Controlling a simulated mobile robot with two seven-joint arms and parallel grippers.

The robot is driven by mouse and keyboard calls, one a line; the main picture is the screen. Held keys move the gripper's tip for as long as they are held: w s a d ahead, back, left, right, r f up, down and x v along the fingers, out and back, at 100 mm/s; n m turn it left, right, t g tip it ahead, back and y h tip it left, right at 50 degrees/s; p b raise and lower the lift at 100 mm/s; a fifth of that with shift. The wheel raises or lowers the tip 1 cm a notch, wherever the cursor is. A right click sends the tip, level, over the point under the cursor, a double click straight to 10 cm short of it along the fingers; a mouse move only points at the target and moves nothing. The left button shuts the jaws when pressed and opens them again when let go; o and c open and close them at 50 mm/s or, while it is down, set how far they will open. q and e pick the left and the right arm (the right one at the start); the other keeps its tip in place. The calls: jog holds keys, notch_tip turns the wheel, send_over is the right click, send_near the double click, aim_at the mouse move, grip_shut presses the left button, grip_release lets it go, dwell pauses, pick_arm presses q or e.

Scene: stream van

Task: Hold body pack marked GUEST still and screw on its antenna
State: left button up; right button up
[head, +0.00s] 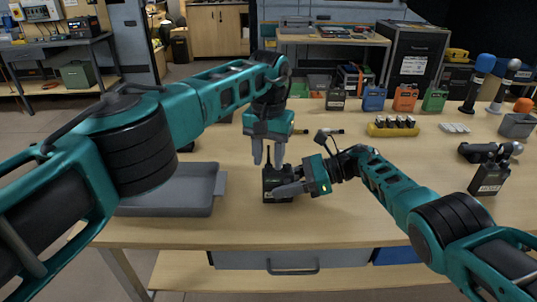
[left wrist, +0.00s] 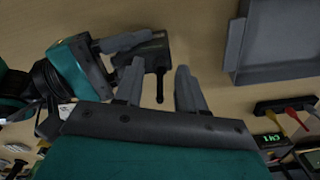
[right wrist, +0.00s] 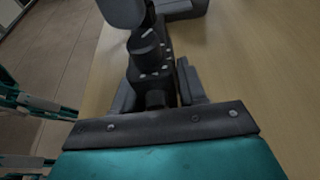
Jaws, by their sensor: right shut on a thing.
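A dark body pack (head: 276,183) stands upright on the table in front of me; I cannot read its marking in any view. A thin black antenna rises from its top; it shows clearly in the left wrist view (left wrist: 160,82). My right gripper (head: 284,185) is shut on the pack, coming from the right; its fingers flank the pack in the right wrist view (right wrist: 155,85). My left gripper (head: 268,163) points down just above the pack. Its fingers are open, with the antenna between them and a gap visible. I cannot tell how the antenna is seated.
A grey tray (head: 170,205) lies left of the pack. A yellow battery holder (head: 392,130), coloured packs (head: 405,97) and microphones (head: 478,80) stand farther back. Another black pack (head: 489,178) with a white label is at the right. Bare table surrounds the held pack.

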pick_arm(q)
jog(key=n, duration=0.3)
jog(key=shift+n, duration=2)
jog(key=n, duration=0.4)
grip_shut()
